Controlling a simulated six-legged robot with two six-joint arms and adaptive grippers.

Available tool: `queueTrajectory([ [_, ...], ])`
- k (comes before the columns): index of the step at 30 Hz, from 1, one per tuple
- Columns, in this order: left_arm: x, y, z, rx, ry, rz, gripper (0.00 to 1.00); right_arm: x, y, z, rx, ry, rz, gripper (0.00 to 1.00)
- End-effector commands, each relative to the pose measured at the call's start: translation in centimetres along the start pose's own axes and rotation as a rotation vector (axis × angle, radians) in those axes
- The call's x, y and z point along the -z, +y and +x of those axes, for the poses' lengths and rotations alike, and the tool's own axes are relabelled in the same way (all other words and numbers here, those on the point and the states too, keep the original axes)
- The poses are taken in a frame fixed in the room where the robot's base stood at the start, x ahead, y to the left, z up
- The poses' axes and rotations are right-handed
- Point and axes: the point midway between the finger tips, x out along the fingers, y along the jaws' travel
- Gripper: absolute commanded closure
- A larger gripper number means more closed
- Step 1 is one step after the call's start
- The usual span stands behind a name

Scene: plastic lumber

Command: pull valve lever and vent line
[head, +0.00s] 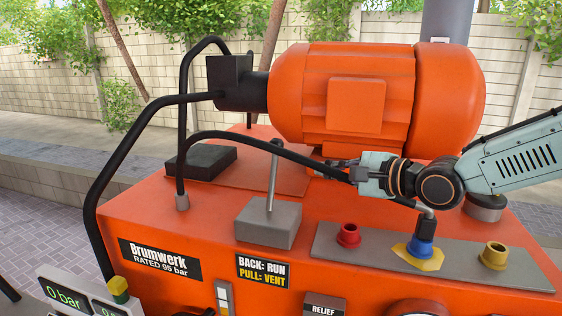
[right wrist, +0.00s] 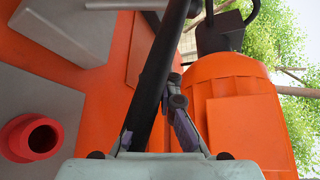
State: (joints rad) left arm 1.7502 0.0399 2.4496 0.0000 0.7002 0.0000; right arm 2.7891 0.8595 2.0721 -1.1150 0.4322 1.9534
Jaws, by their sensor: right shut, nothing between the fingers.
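The valve lever (head: 272,180) is a thin grey metal rod with a round top. It stands nearly upright on a grey block (head: 268,225), behind a label reading "BACK: RUN, PULL: VENT". A hose end with a metal elbow (head: 429,215) sits at the blue port (head: 421,247). My right gripper (head: 328,171) is shut and empty, right of the lever and apart from it. The right wrist view shows its fingers (right wrist: 172,90) beside the hose (right wrist: 160,75).
An orange motor (head: 375,95) stands behind the gripper. Red (head: 348,235) and yellow (head: 494,255) ports flank the blue one on a grey plate. A display (head: 68,298) at lower left reads 0 bar. More black hoses rise at the left.

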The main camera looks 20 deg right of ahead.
Motion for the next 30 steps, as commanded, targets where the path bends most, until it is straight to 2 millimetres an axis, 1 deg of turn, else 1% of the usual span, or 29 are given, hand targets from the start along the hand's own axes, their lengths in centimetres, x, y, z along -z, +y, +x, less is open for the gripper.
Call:
queueTrajectory([
  [9,-0.1,0.0,0.0,0.000,-0.001,0.000,0.65,-0.3,0.2,-0.5,0.002,-0.001,0.002,1.00],
  [14,-0.1,0.0,0.0,0.000,-0.001,0.000,0.65,-0.3,0.2,-0.3,0.001,0.001,0.000,1.00],
  [20,-0.1,0.0,0.1,0.000,-0.001,0.000,0.65,-0.1,0.2,1.2,-0.003,0.006,-0.003,1.00],
  [30,-0.1,0.0,0.2,0.000,-0.001,0.000,0.65,-0.2,0.2,4.8,-0.004,0.001,-0.004,1.00],
])
